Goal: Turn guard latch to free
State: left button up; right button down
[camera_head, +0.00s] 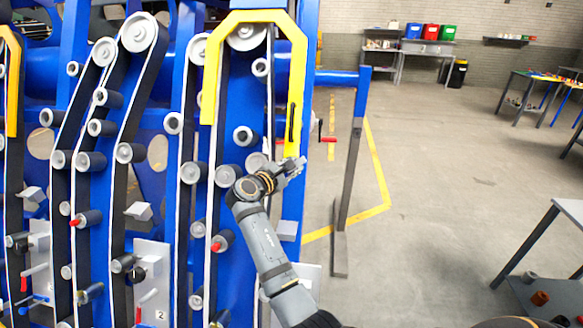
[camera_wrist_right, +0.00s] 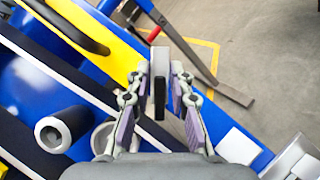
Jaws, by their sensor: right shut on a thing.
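The yellow guard (camera_head: 256,16) arches over the rollers and belt on the blue chassis, with a black handle (camera_head: 291,124) on its right leg. My right gripper (camera_head: 292,166) is at the lower end of that leg. In the right wrist view, my right gripper (camera_wrist_right: 160,95) is shut on a flat grey piece with a dark end, which looks like the guard latch (camera_wrist_right: 160,68). The fingers hide part of it, and its exact turn is hard to read. In the head view the gripper covers most of the latch. My left gripper is not in view.
A red-handled lever (camera_head: 328,139) sticks out just right of the guard leg; its red grip (camera_wrist_right: 153,34) also shows in the wrist view. A dark post (camera_head: 348,185) stands beyond it. Rollers (camera_head: 228,176) crowd the left.

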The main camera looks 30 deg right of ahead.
jog(key=m+g, duration=0.1)
jog(key=m, duration=0.1)
jog(key=m+g, duration=0.1)
jog(key=m, duration=0.1)
jog(key=shift+s+f+y, duration=0.1)
jog(key=shift+s+y, duration=0.05)
jog(key=shift+y, duration=0.15)
jog(key=shift+s+f+m+g+y+p, duration=0.15)
jog(key=shift+m+g+y+p, duration=0.2)
jog(key=shift+m, duration=0.6)
jog(key=shift+w+f+m+g+y+p, duration=0.15)
jog(key=shift+m+g+y+p, duration=0.2)
jog(key=shift+m, duration=0.6)
jog(key=shift+s, duration=0.15)
jog(key=shift+f, duration=0.1)
jog(key=c, duration=1.4)
grip_release()
notch_tip(320, 180, up, 10)
